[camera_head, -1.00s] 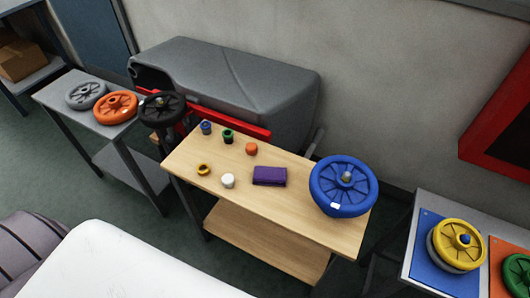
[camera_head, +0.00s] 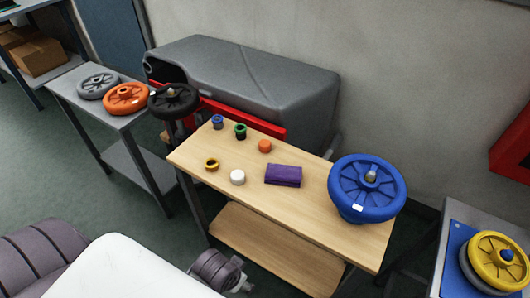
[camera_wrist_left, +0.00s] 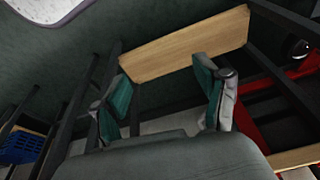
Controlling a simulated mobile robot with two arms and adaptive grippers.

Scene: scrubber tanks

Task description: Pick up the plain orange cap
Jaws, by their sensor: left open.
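The plain orange cap (camera_head: 264,146) stands on the wooden table top (camera_head: 325,225), near its back edge. It is to the right of a green-and-black cap (camera_head: 240,131) and behind a purple folded cloth or block (camera_head: 283,175). My left gripper (camera_wrist_left: 165,95) is open, with nothing between its fingers. In the left wrist view, a wooden board lies beyond the fingertips, and the orange cap does not show. In the head view, a grey part of my arm shows at the bottom, in front of the table and apart from the cap. My right gripper is not seen.
A blue cap (camera_head: 217,122), a yellow ring-like cap (camera_head: 211,165) and a white cap (camera_head: 237,177) share the table. A large blue wheel (camera_head: 367,188) sits at its right end. A red bar (camera_head: 243,120) and grey casing (camera_head: 245,80) stand behind.

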